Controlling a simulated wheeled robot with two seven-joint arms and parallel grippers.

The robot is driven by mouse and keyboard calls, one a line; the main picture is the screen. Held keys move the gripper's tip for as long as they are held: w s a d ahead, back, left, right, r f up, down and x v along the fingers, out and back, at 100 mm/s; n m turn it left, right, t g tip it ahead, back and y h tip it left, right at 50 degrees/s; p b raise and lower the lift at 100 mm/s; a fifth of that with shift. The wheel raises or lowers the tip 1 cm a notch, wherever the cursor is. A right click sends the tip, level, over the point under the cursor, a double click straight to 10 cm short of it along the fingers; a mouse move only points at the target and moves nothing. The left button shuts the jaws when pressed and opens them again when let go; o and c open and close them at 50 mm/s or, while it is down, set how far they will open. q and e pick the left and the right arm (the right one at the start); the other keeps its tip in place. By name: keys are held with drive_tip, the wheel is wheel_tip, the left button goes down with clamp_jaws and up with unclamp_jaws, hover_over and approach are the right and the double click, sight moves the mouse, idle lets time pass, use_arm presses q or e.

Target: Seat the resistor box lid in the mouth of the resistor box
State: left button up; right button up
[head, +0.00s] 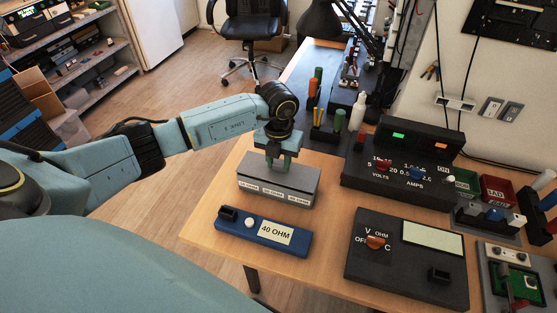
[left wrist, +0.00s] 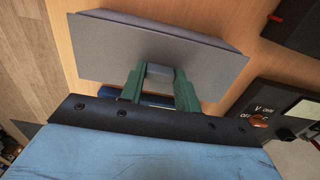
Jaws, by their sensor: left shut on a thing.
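The resistor box (head: 272,194) is a grey box with several white labels on its front face, standing on the wooden table near its left edge. The resistor box lid (head: 302,176) is a flat grey plate over the top of the box. My left gripper (head: 276,162) has its green fingers shut on the lid's handle from above. In the left wrist view the fingers (left wrist: 159,88) close on the grey handle, and the lid (left wrist: 110,50) fills the upper middle. The lid hides the box's mouth, so I cannot tell how deep it sits. My right gripper is not in view.
A blue 40 OHM block (head: 242,228) lies in front of the box. A dark meter (head: 390,275) is at front right, and a black power supply (head: 375,185) is behind it. Upright coloured tools (head: 325,122) stand behind the box. Bare table lies between box and meter.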

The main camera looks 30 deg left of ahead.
sight(278, 164)
use_arm(q)
drive_tip(key=shift+f, duration=0.45)
drive_tip(key=o, duration=1.1)
drive_tip(key=shift+r, duration=0.1)
wheel_tip(278, 164, up, 13)
drive_tip(key=shift+r, duration=0.1)
